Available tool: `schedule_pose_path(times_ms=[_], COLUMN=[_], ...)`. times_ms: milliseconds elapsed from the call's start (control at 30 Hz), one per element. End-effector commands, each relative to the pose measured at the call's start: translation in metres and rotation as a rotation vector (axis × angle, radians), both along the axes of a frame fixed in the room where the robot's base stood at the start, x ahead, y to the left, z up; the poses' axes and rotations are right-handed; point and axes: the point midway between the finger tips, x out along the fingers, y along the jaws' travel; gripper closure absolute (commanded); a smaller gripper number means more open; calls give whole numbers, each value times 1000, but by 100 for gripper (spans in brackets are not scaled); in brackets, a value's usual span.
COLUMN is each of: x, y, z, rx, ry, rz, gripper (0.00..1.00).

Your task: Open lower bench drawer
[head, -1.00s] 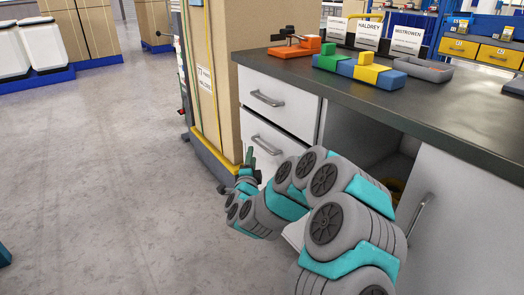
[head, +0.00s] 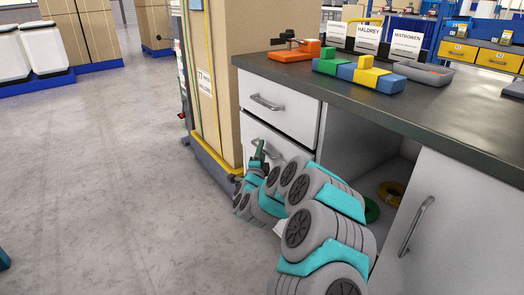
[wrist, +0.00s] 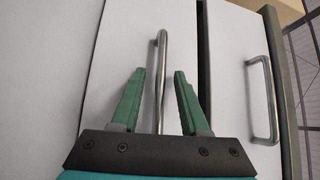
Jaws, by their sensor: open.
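The lower bench drawer (head: 250,131) is a white front under the upper drawer (head: 290,113), and both look shut. My gripper (head: 260,152) is in front of the lower drawer, with my arm hiding part of that front. In the wrist view my green fingers (wrist: 160,74) are open, one on each side of the lower drawer's metal bar handle (wrist: 161,45). I see no finger touching the bar, and how deep it sits between them is hard to tell. The upper drawer's handle (wrist: 268,100) is to the right in the wrist view.
An open compartment right of the drawers holds green and yellow rings (head: 391,192). A cabinet door (head: 450,220) is further right. The floor (head: 100,180) at left is clear.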

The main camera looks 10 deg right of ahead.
Motion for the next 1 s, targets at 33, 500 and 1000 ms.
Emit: schedule_pose_path(times_ms=[33,500,1000], x=[2,5,5], y=[-1,-2,-2], z=[1,1,1], rx=[0,-1,-1], ry=[-1,0,0], rz=[-1,0,0], gripper=[55,74,100])
